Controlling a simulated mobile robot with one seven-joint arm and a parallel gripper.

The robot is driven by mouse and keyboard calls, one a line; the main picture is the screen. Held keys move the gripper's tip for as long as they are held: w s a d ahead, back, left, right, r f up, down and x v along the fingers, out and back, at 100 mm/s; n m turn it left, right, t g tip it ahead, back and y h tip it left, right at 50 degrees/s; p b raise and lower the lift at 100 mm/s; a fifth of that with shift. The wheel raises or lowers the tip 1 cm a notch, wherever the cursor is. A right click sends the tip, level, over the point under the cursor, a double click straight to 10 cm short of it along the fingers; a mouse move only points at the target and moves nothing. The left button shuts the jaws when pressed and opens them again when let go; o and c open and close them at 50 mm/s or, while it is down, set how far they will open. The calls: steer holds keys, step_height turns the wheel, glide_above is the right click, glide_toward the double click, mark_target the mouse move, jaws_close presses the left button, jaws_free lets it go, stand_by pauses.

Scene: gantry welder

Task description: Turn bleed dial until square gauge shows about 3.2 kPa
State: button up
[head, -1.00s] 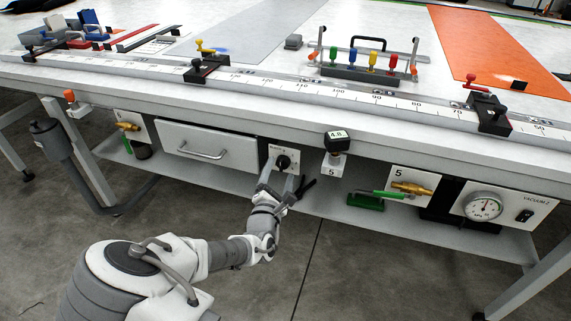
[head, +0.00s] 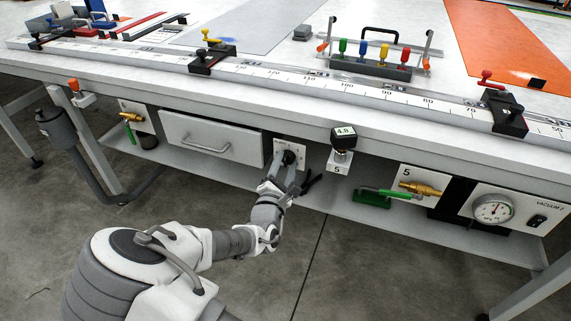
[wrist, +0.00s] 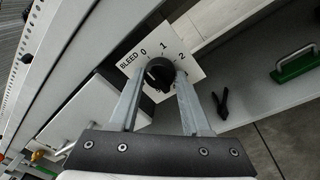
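The bleed dial (wrist: 160,72) is a round black knob on a white plate marked BLEED with 0, 1 and 2 visible. In the head view the dial (head: 289,157) sits under the table edge, right of the drawer. My gripper (wrist: 162,78) has one finger on each side of the dial, its tips close to the knob; firm contact is not clear. The fingers are spread and hide part of the plate's lower scale. The pointer setting is hard to read. The square gauge (head: 344,132), black with a pale display, appears to read 4.8, above a white tag marked 5.
A drawer (head: 210,140) is left of the dial. A green-handled brass valve (head: 415,188) and the round vacuum gauge (head: 493,209) are to the right. A black clamp-like object (wrist: 220,104) lies close to the right finger. The table edge overhangs the dial.

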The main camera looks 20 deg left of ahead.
jaws_close()
steer(key=shift+m, duration=0.3)
steer(key=m+b, duration=0.1)
steer(key=m, duration=0.3)
steer(key=shift+f+t, duration=0.1)
steer(key=shift+t, duration=0.2)
steer(key=m+h+b, duration=0.1)
steer(key=m, duration=0.4)
steer(key=m+b, duration=0.1)
steer(key=m, duration=0.2)
steer(key=m+h+b, duration=0.1)
steer(key=m, duration=0.3)
steer(key=shift+w+a+f+t, duration=0.1)
steer(key=shift+a+f+t, duration=0.05)
steer(key=shift+t, duration=0.25)
steer(key=m+h+b, duration=0.1)
steer(key=m+b, duration=0.1)
steer(key=m, duration=0.5)
steer(key=shift+a+m, duration=0.1)
steer(key=shift+m, duration=0.2)
